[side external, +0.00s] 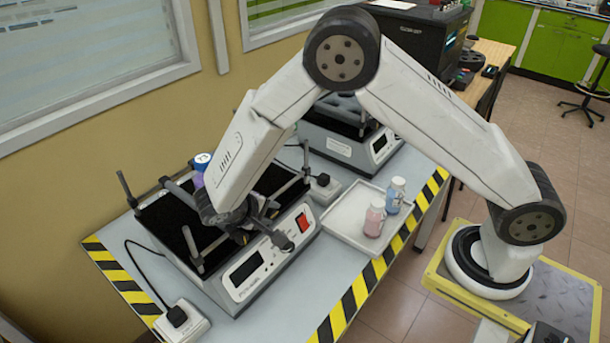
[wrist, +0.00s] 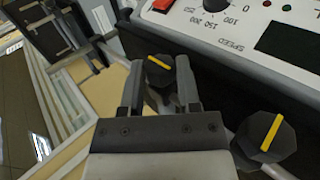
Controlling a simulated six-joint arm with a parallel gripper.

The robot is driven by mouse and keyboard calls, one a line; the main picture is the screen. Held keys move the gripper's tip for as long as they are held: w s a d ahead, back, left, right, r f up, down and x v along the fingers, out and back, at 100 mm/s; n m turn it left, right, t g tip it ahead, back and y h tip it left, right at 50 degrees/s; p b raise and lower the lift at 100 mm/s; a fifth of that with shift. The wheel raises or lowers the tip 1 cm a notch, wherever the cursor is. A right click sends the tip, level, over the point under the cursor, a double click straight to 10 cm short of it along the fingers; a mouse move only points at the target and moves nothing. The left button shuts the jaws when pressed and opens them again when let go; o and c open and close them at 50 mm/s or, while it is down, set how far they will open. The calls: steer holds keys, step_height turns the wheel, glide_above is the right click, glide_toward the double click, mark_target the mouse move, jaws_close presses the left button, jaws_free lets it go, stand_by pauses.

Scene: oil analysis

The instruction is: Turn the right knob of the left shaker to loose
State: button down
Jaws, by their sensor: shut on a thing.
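The left shaker (side external: 245,275) stands on the bench with its front panel, display and red switch facing the front right. In the wrist view its panel (wrist: 225,35) fills the top right. A dark knob (wrist: 160,66) with a slanted yellow mark sits between the fingers of my gripper (wrist: 160,84), on the red-switch side of the shaker. The gripper is shut on this knob. A second dark knob (wrist: 264,138) with a yellow mark sits at the lower right, outside the fingers. In the side view my wrist hides much of the shaker's middle and the grip.
A second shaker (side external: 340,150) stands behind my arm. A white tray (side external: 345,222) holds a pink bottle (side external: 375,218) and a blue bottle (side external: 396,195). A blue-capped bottle (side external: 201,163) is partly hidden behind my arm. Upright posts (side external: 192,247) rise from the left shaker.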

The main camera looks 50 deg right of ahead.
steer(key=shift+c, duration=1.6)
jaws_free()
steer(key=v, duration=0.7)
steer(key=shift+a+r, duration=0.3)
steer(key=s+d+r+t+y, duration=0.2)
steer(key=s+d+r+y, duration=0.1)
steer(key=s+d+y, duration=0.6)
steer(key=s+d, duration=0.4)
steer(key=shift+s+d+r+t, duration=0.2)
steer(key=shift+d+r+t, duration=0.05)
steer(key=shift+r+t, duration=0.1)
